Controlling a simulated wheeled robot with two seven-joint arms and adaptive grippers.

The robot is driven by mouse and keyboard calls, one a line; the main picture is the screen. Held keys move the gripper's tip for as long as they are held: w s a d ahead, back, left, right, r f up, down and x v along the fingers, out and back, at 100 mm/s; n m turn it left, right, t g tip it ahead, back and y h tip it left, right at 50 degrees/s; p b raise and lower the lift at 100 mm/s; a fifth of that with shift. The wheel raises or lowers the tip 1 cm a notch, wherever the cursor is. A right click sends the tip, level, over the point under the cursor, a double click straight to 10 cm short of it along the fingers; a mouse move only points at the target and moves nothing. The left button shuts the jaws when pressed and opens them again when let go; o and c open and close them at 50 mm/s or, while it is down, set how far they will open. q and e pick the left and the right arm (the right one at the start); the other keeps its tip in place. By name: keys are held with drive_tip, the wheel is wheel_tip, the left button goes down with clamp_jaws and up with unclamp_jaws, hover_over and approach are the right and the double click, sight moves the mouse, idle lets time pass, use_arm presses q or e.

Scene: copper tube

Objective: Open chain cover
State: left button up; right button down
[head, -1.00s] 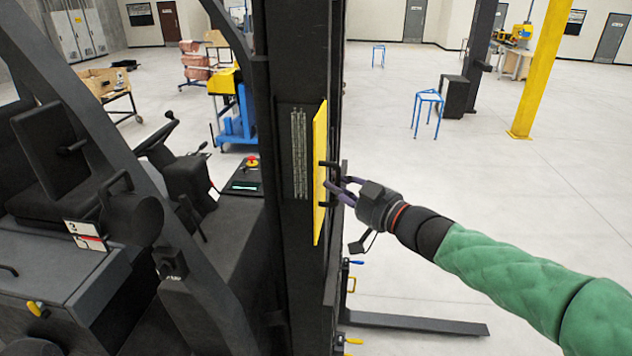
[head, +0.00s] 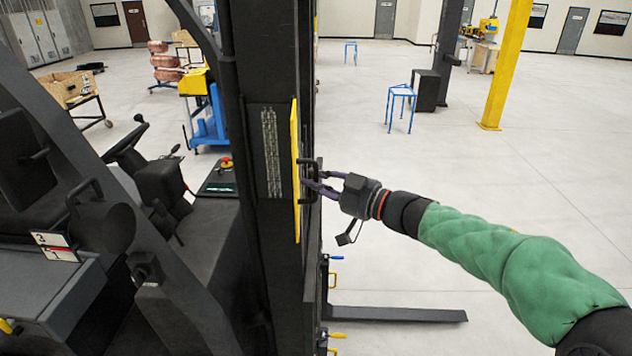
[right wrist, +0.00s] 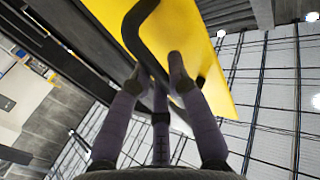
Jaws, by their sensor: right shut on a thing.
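The chain cover is a flat yellow panel (head: 296,172) on the dark mast, seen almost edge-on in the head view. It fills the upper middle of the right wrist view (right wrist: 205,75). A black bar handle (head: 311,168) stands out from its right face; in the right wrist view the handle (right wrist: 140,28) curves across the yellow. My right gripper (head: 313,185) is shut on this handle, its fingers reaching in from the right. Several chain strands (head: 270,153) show on the mast left of the cover. My left gripper is out of view.
The dark forklift mast (head: 270,60) stands upright in the middle, with the forklift cab to its left. A fork (head: 395,314) juts right near the floor. The floor right of the mast is open, with a blue stool (head: 402,103) and a yellow post (head: 508,65) farther back.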

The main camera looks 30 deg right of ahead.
drive_tip(key=c, duration=1.2)
unclamp_jaws()
drive_tip(key=shift+d+r, duration=0.1)
drive_tip(key=shift+r, duration=0.3)
drive_tip(key=shift+o, duration=0.2)
drive_tip(key=shift+w+f, duration=0.2)
drive_tip(key=shift+f, duration=0.05)
drive_tip(key=v, duration=1.2)
